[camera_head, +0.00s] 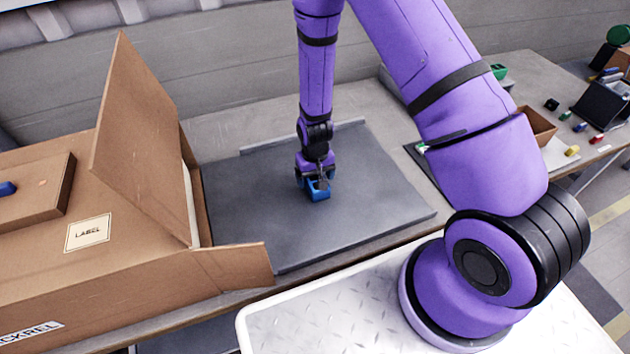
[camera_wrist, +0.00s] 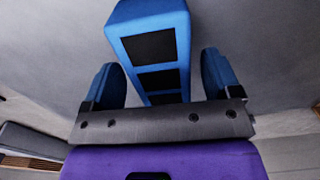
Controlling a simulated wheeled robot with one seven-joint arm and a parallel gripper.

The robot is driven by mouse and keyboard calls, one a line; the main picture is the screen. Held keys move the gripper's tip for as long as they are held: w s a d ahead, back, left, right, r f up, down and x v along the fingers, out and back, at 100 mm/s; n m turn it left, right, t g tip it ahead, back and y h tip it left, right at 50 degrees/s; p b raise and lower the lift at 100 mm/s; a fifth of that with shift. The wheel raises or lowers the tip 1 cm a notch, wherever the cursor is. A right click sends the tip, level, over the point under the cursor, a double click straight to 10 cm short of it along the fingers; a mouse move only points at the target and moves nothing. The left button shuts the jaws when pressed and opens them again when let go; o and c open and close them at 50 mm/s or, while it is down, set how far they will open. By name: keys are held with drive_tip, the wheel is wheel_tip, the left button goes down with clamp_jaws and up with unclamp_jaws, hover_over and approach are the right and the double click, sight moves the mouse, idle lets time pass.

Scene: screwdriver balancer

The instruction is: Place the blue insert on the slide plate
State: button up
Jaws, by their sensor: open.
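The blue insert (camera_head: 318,193) is a small block that sits on the dark grey slide plate (camera_head: 385,190), near the plate's middle. In the wrist view the blue insert (camera_wrist: 152,50) shows dark square openings along its face and stands between my two fingers. My gripper (camera_head: 318,182) points down at the insert from above. In the wrist view my gripper (camera_wrist: 165,80) is open, with a gap between each blue-padded finger and the insert. The insert's lower end is hidden behind the gripper's palm bar.
An open cardboard box (camera_head: 120,275) with a raised flap stands left of the plate and overlaps its edge. A raised strip (camera_head: 300,138) runs along the plate's back. A table (camera_head: 545,75) at the right holds small coloured parts and a brown bin (camera_head: 537,125). The plate's right side is clear.

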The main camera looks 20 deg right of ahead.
drive_tip(key=s+d+r+t, duration=0.1)
drive_tip(key=s+d+r, duration=0.15)
drive_tip(key=r, duration=1.55)
drive_tip(key=s+d+r+t, duration=0.1)
drive_tip(key=s+r+t, duration=0.15)
drive_tip(key=r, duration=1.55)
drive_tip(key=s+d+r+t, duration=0.1)
drive_tip(key=s+d+r, duration=0.1)
drive_tip(key=s+r, duration=0.5)
drive_tip(key=s+d+r, duration=0.2)
drive_tip(key=s+r, duration=0.5)
drive_tip(key=s, duration=0.5)
drive_tip(key=shift+s+d+t, duration=0.2)
drive_tip(key=shift+s+t, duration=0.05)
drive_tip(key=shift+t, duration=0.1)
drive_tip(key=shift+c, duration=0.2)
